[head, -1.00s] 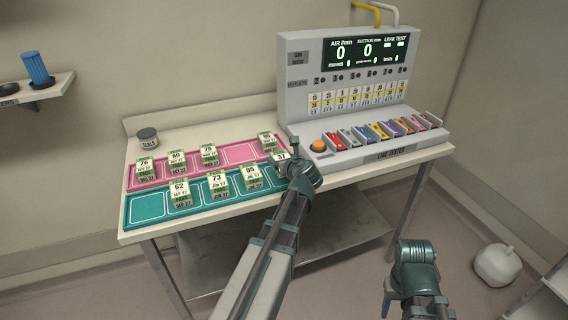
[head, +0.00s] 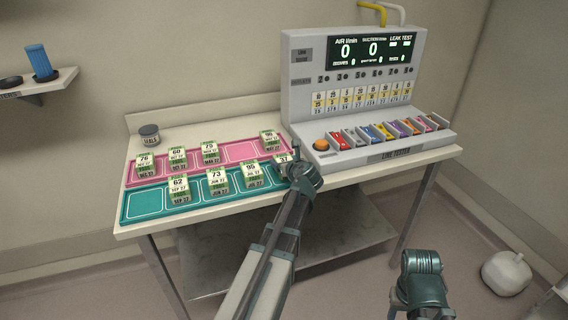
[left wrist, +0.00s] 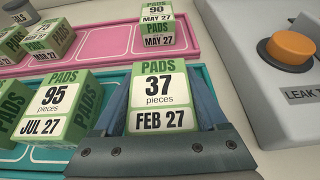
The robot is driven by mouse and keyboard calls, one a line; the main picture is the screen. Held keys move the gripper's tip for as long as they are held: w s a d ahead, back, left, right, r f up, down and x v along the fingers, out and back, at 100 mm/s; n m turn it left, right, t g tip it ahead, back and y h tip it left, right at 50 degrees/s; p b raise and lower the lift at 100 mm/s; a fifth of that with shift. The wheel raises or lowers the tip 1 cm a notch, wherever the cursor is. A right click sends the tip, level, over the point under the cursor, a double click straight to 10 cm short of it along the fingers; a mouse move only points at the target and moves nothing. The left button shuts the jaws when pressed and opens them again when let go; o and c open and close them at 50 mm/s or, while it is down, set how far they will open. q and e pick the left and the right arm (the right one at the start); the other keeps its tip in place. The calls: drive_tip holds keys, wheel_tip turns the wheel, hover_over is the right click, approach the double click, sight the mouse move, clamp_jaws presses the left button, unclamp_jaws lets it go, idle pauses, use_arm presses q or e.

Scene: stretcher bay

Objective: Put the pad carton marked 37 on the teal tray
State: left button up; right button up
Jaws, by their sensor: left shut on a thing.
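The pad carton marked 37 (head: 283,158) is white and green, with FEB 27 on its face. My left gripper (head: 290,168) is shut on it. In the left wrist view, carton 37 (left wrist: 158,92) sits upright between the two fingers. It is at the right end of the teal tray (head: 146,206), beside carton 95 (left wrist: 55,103). I cannot tell whether its base touches the tray; my gripper hides it. My right arm shows at the lower right of the head view, but its jaws cannot be made out.
Cartons 62, 73 and 95 (head: 250,175) stand in the teal tray, whose left slot is bare. The pink tray (head: 238,152) behind holds several cartons, with carton 90 (left wrist: 155,27) behind carton 37. The line tester (head: 330,150) stands close to the right. A seals jar (head: 149,135) is at the back left.

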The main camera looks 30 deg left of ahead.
use_arm(q)
drive_tip(key=shift+f, duration=0.2)
drive_tip(key=o, duration=1.5)
drive_tip(key=shift+r, duration=0.1)
drive_tip(key=shift+s+d+r, duration=0.1)
drive_tip(key=shift+r, duration=0.2)
drive_tip(key=p+v, duration=0.4)
drive_tip(key=v, duration=0.7)
drive_tip(key=shift+s+d+p, duration=0.25)
drive_tip(key=shift+p, duration=0.15)
